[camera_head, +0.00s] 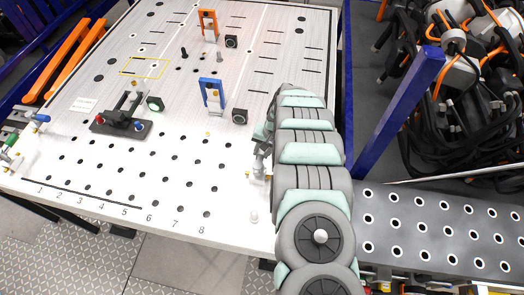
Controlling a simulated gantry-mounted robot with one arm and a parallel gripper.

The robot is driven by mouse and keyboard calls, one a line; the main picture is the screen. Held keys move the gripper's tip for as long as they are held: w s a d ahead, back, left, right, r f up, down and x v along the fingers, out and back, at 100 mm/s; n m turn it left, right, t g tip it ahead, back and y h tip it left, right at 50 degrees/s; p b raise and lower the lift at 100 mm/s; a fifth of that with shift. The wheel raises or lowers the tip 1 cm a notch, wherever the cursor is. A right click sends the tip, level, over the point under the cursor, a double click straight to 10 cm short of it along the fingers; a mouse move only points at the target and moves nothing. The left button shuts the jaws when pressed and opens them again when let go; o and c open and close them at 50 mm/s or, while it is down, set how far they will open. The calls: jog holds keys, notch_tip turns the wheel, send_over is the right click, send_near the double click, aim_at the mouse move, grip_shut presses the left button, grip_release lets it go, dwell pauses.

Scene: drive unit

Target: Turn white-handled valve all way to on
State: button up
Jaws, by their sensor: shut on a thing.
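My arm reaches over the right side of the white table and hides most of its own end. My gripper (261,150) shows only in part at the table's right edge, left of the arm. It is shut on what appears to be the white-handled valve (258,168), a small pale and metallic fitting there. The valve's handle is small and partly covered, so its angle cannot be told.
A small white fitting (253,217) stands nearer the front. A blue bracket (212,94), an orange bracket (208,25) and a black fixture (121,118) stand on the table. Blue-handled (40,118) and green-handled (11,140) valves sit at the left edge. A blue post (399,112) rises at right.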

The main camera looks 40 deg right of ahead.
grip_shut()
dwell(0.8)
